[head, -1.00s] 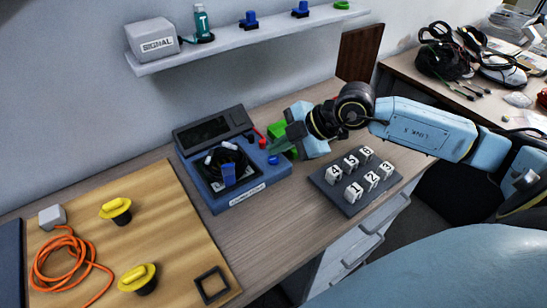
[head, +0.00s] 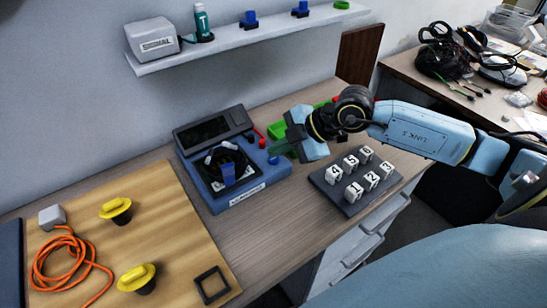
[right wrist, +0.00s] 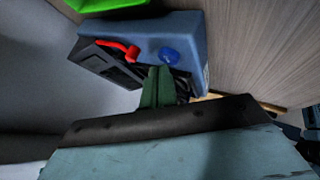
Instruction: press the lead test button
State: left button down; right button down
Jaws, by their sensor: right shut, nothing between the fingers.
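The blue tester (head: 218,200) sits on the desk with a dark screen block at its back and a label on its front edge, too small to read. A round blue button (head: 273,160) is on its right part; it also shows in the right wrist view (right wrist: 169,55). A red lever (head: 259,136) is behind it. In the right wrist view, the shut fingers (right wrist: 158,70) end close to the button; contact cannot be told. My left gripper is out of view.
A dark cable with a blue plug (head: 228,174) lies on the tester. A numbered block holder (head: 347,207) stands to the right, under my right arm. A wooden board (head: 175,215) with yellow knobs and orange cord is left.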

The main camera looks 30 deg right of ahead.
aim_at(279, 159)
jog(key=shift+f, duration=0.5)
dwell(0.7)
dwell(0.3)
jog(key=shift+r+p, duration=0.85)
jog(key=shift+p, duration=0.05)
notch_tip(279, 159, up, 5)
jog(key=p, duration=0.5)
jog(key=shift+r, duration=0.1)
dwell(0.5)
